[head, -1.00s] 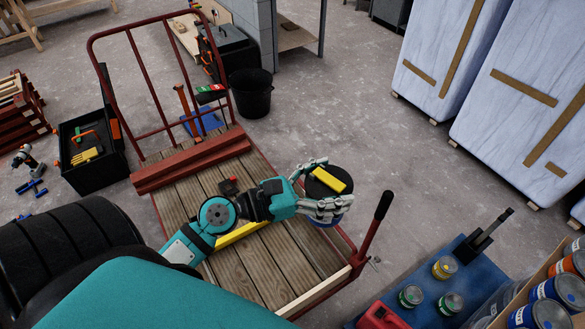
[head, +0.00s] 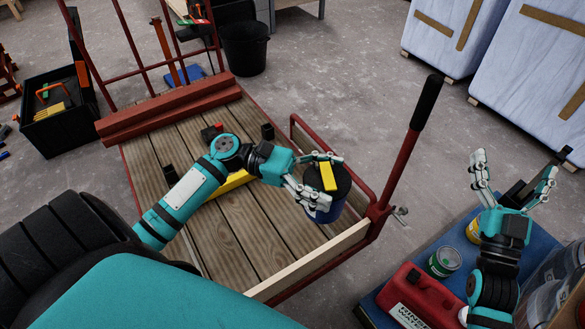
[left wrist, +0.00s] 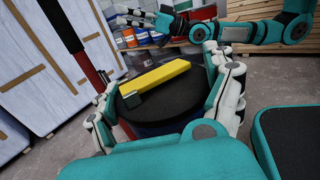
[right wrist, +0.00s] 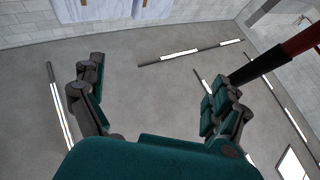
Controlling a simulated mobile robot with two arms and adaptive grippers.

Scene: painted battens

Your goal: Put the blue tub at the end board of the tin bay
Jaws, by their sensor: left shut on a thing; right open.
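The blue tub (head: 326,213) has a black lid with a yellow bar on top. My left gripper (head: 331,182) is shut around its sides, over the front right part of the cart's plank deck (head: 222,238). I cannot tell whether its base touches the deck. The left wrist view shows the lid (left wrist: 160,98) level between the fingers. A pale board (head: 308,262) edges the deck's near end; a yellow batten (head: 232,183) lies mid-deck, partly behind my left arm. Red battens (head: 165,112) cross the far end. My right gripper (head: 515,168) is open and empty above the blue surface at the right.
A red side rail (head: 330,142) and a black-handled lever (head: 408,150) stand close right of the tub. Small black blocks (head: 267,132) and a red one sit on the deck. A green tin (head: 444,262) and red canister (head: 411,293) stand on the blue surface (head: 398,255).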

